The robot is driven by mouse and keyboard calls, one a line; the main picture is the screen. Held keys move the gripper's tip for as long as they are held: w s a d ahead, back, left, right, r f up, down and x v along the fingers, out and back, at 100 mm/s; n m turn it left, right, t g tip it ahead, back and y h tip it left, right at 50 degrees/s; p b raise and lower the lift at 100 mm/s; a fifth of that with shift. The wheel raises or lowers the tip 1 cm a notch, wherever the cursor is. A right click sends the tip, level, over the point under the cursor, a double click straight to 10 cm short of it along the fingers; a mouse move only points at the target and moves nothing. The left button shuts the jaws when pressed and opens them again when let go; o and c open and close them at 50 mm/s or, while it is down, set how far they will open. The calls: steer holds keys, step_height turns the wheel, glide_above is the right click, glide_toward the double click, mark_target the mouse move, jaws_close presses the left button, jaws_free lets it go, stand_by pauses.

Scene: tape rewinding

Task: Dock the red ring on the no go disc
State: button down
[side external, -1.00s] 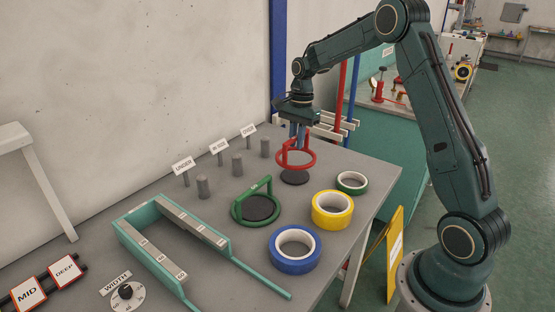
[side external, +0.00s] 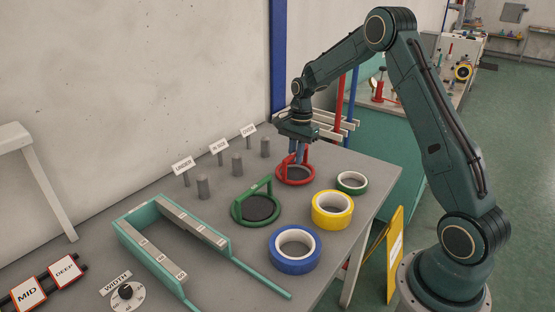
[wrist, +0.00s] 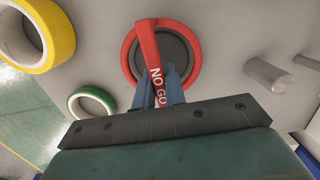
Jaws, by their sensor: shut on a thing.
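The red ring (side external: 279,175) has an upright handle bar, marked NO GO in the wrist view (wrist: 129,62). It lies at table height around the dark no go disc (side external: 296,174), which shows inside the ring in the wrist view (wrist: 176,46). In the wrist view the disc looks roughly centred in the ring. My gripper (side external: 299,154) is shut on the ring's handle, with its blue fingers on either side of the bar in the wrist view (wrist: 160,90). The fingers hide part of the ring and disc.
A green ring with a handle (side external: 238,212) sits around another dark disc to the left. Yellow (side external: 332,222), blue (side external: 293,266) and small green (side external: 351,190) tape rolls stand nearby. Grey pegs (side external: 237,166) with labels line the back. A teal fork-shaped frame (side external: 130,232) is at the left.

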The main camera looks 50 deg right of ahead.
steer(key=shift+f, duration=0.55)
steer(key=c, duration=1.5)
jaws_free()
steer(key=shift+o, duration=0.2)
steer(key=shift+r, duration=0.15)
step_height(320, 180, up, 13)
steer(key=d, duration=0.1)
steer(key=shift+d, duration=0.25)
